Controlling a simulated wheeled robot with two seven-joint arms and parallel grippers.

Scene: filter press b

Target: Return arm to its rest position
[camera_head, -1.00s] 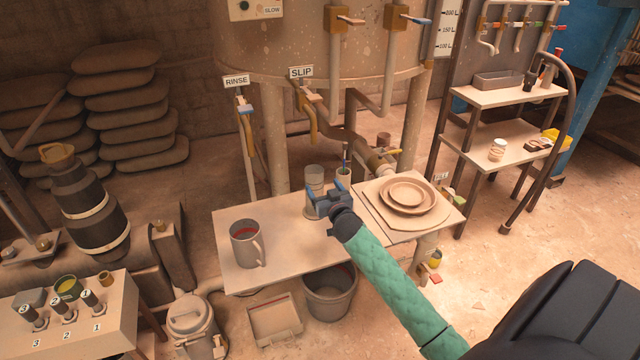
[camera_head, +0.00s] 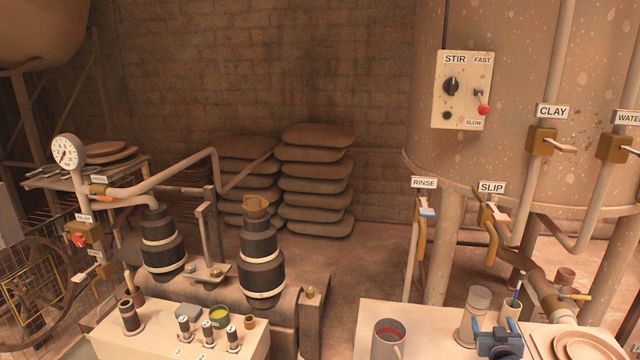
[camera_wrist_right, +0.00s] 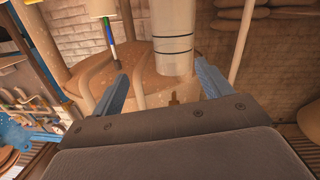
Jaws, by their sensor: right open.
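My right gripper (camera_head: 499,338) shows at the bottom edge of the head view, over the worktable (camera_head: 432,325). It is open. In the right wrist view its two blue fingers (camera_wrist_right: 160,80) stand apart with nothing held between them. A pale, ringed cylindrical vessel (camera_wrist_right: 173,35) stands beyond the fingertips there. In the head view a clear vessel (camera_head: 474,312) is just left of the gripper, and a cup with a brush (camera_head: 510,310) is behind it. Most of my right arm is below the head view. My left gripper is not in view.
The large tank (camera_head: 520,80) with RINSE and SLIP taps rises behind. A valve console (camera_head: 250,335) and dark banded cylinders (camera_head: 262,265) are at left.

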